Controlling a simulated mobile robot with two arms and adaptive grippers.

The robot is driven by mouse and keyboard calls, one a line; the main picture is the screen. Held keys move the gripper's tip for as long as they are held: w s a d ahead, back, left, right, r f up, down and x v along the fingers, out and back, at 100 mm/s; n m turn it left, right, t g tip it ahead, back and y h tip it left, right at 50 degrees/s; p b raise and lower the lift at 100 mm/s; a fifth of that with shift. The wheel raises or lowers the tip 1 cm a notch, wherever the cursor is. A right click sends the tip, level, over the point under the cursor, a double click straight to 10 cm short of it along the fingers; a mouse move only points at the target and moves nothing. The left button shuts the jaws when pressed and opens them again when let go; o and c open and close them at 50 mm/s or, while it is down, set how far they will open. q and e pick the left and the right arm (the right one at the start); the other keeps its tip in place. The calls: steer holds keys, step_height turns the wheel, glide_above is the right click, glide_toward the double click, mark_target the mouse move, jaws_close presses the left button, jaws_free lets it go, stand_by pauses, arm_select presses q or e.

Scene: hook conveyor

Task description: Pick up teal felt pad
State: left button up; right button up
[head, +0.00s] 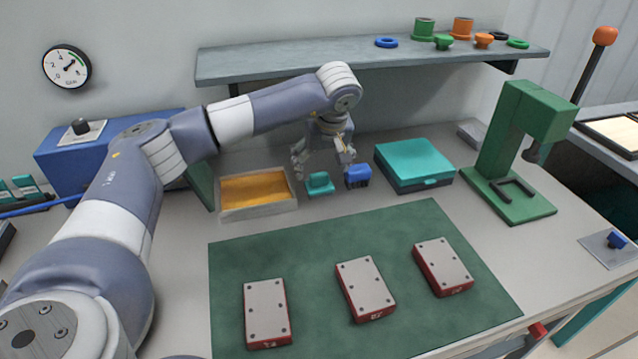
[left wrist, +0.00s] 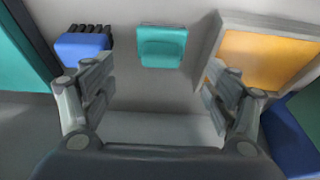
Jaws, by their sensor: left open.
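The teal felt pad (head: 319,183) is a small teal block on the grey bench, between the orange-filled tray and a blue brush. In the left wrist view the pad (left wrist: 162,46) lies ahead, between and beyond my fingertips. My left gripper (head: 324,155) is open and empty, above and behind the pad in the head view; it also shows in the left wrist view (left wrist: 157,90). The fingers do not touch the pad. My right gripper is in neither view.
The blue brush (head: 357,176) stands right of the pad, the tray (head: 259,212) left. A teal box (head: 416,184) and a green press (head: 511,203) are farther right. Red-sided blocks (head: 266,313) lie on a green mat (head: 315,240) in front. A shelf (head: 300,66) is at the back.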

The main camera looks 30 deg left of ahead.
mark_target(319, 175)
arm_select(q)
steer(key=x, duration=0.2)
steer(key=p+x, duration=0.1)
steer(key=x, duration=0.2)
steer(key=shift+s+f, duration=0.2)
steer(key=shift+f, duration=0.2)
steer(key=shift+w, duration=0.1)
steer(key=shift+c, duration=1.1)
steer(key=c, duration=0.9)
steer(key=shift+c, duration=0.3)
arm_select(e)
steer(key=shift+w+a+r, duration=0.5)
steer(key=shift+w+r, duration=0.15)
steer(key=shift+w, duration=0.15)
